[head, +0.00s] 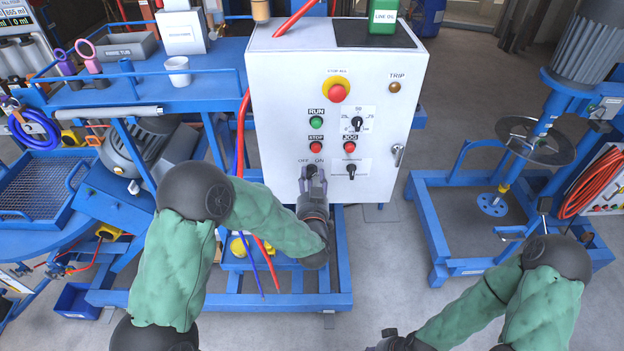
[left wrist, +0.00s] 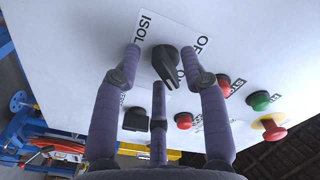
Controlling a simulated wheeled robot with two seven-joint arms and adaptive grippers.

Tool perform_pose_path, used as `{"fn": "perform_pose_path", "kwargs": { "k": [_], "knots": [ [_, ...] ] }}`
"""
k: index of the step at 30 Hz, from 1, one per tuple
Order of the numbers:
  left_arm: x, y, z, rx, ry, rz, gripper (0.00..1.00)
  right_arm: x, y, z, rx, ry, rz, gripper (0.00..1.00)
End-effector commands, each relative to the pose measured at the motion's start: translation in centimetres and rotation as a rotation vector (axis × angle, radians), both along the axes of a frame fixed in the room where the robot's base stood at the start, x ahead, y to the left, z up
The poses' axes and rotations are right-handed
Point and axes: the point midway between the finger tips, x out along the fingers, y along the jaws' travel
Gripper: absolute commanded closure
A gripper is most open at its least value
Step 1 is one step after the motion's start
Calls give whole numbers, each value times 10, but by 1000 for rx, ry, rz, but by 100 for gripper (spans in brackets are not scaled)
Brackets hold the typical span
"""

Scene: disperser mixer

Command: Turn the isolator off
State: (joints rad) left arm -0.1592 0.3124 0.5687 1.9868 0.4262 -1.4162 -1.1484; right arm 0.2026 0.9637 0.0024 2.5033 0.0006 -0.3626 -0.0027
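The isolator is a black rotary knob (left wrist: 165,65) on a white label on the front of the grey-white control box (head: 270,110). In the head view its label reads OFF at left and ON at right. My left gripper (head: 312,176) is at the knob; in the left wrist view its fingers (left wrist: 163,62) are spread, with the knob between them and gaps on the sides. Contact cannot be made out.
Near the isolator are red STOP (head: 316,148) and JOG (head: 349,147) buttons, a black selector (head: 350,169), a green RUN button (head: 316,123) and an emergency stop (head: 337,92). A silver latch (head: 398,155) is at the box's right edge. Blue frames stand either side.

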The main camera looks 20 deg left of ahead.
Motion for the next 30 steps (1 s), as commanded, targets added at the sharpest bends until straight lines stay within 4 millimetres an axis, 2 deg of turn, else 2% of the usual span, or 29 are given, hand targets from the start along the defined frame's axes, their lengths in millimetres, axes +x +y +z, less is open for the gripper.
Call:
{"fn": "perform_pose_path", "kwargs": {
  "k": [1, 4, 17, 30],
  "knots": [
    [0, 0, 0, 0, 0, 0, 73, 0, 0, 0, 0, 0, 0, 60],
    [0, 0, 0, 0, 0, 0, 100, 0, 0, 0, 0, 0, 0, 60],
    [0, -1, -1, -45, -14, -1, 100, 0, 0, -7, 0, 0, 0, 60],
    [0, -2, -2, -360, -107, 0, 100, 0, 0, -47, 0, 0, 0, 60]
  ]
}}
